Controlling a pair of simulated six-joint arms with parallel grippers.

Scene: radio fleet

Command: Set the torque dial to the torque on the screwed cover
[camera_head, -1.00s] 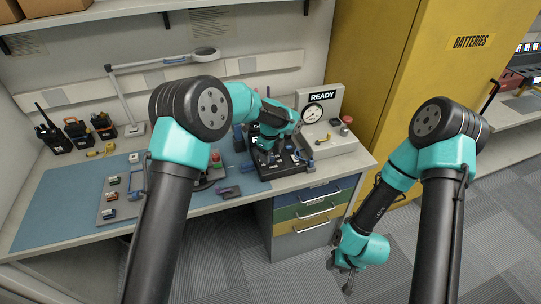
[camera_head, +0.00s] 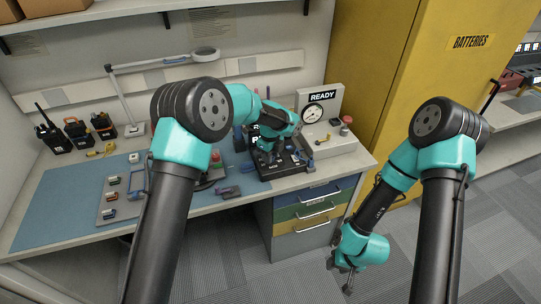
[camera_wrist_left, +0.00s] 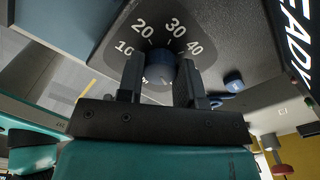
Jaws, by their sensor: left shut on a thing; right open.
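The torque dial (camera_wrist_left: 161,62) is a blue knob on a dark plate marked 10, 20, 30 and 40 in the left wrist view. My left gripper (camera_wrist_left: 160,80) is shut on it, one finger on each side. The fingers hide part of the dial and its lower marks, so I cannot tell its exact setting. In the head view my left gripper (camera_head: 268,148) is over the black fixture (camera_head: 276,170) on the bench, and the dial is hidden there. My right gripper (camera_head: 346,284) hangs open and empty in front of the drawers. I cannot make out the screwed cover.
A grey box with a READY sign (camera_head: 322,97) and a round gauge (camera_head: 313,113) stands right of the fixture. Several radios (camera_head: 76,132) stand at the back left. A tray (camera_head: 122,190) with small parts lies on the blue mat (camera_head: 60,205). A yellow cabinet (camera_head: 430,60) stands behind.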

